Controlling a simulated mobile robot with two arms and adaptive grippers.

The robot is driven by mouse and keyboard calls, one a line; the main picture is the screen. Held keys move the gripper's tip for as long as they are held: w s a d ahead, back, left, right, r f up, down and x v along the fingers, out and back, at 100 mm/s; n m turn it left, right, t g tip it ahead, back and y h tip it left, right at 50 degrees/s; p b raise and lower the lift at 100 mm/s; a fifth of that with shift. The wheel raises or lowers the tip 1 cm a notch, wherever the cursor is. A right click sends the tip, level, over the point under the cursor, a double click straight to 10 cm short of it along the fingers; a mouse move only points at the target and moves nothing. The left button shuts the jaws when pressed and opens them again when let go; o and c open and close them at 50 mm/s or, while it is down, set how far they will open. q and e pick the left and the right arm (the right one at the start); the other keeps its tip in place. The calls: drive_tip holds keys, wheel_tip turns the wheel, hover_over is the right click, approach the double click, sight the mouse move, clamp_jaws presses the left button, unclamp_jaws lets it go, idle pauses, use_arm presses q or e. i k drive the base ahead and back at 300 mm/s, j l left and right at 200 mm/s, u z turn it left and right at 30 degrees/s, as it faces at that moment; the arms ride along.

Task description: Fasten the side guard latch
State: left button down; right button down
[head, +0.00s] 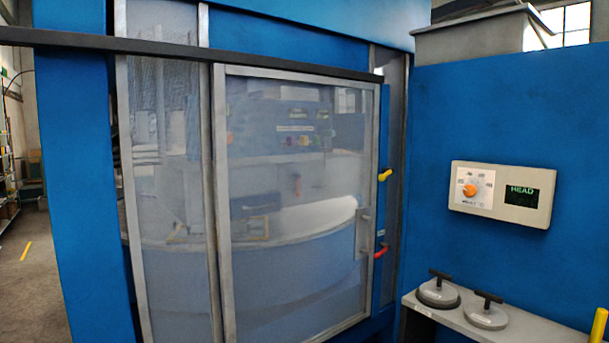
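The side guard (290,220) is a clear panel in a grey metal frame on the blue machine. It appears closed against the right-hand post. A grey handle plate (362,235) sits on its right edge. Just right of that edge are a yellow-tipped lever (385,175) above and a red-tipped lever (380,252) below. I cannot tell which of these is the latch, or whether either is engaged. Neither of my grippers is in view.
A control box (502,194) with an orange dial and a small display is on the blue wall at right. Below it, a grey shelf (540,328) holds two round pieces with black T-handles (437,290). A yellow post (598,326) stands at bottom right. Floor (30,290) shows at left.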

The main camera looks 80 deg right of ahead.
sight(388, 170)
drive_tip(key=z, duration=3.2)
